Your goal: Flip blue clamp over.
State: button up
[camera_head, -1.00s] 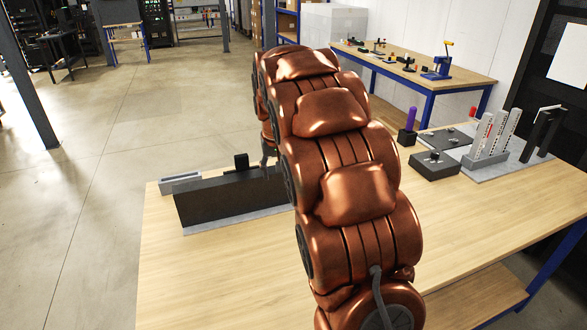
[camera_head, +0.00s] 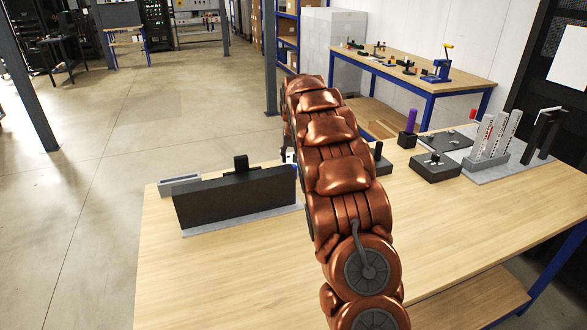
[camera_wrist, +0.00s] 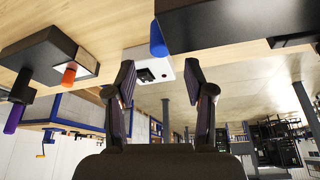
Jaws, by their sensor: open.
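In the wrist view, a short blue cylinder (camera_wrist: 157,40) shows at the left end of the long black panel (camera_wrist: 230,22); it may be the blue clamp, but I cannot tell. In the head view, the black panel (camera_head: 235,198) stands upright on a grey base, and no blue clamp is clearly visible there. My gripper (camera_wrist: 164,90) is open and empty, with its two dark fingers spread. The blue cylinder lies beyond the fingertips, apart from them. My own copper arm hides the gripper in the head view.
In the wrist view, a white box (camera_wrist: 150,66) shows between the fingers, and a black block with an orange peg (camera_wrist: 68,74) is at left. In the head view, black fixtures (camera_head: 436,167) and a grey rack (camera_head: 487,160) stand at right. The table's front is clear.

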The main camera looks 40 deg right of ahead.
jog(key=shift+p+x, duration=1.3)
jog(key=shift+x, duration=2.25)
grip_shut()
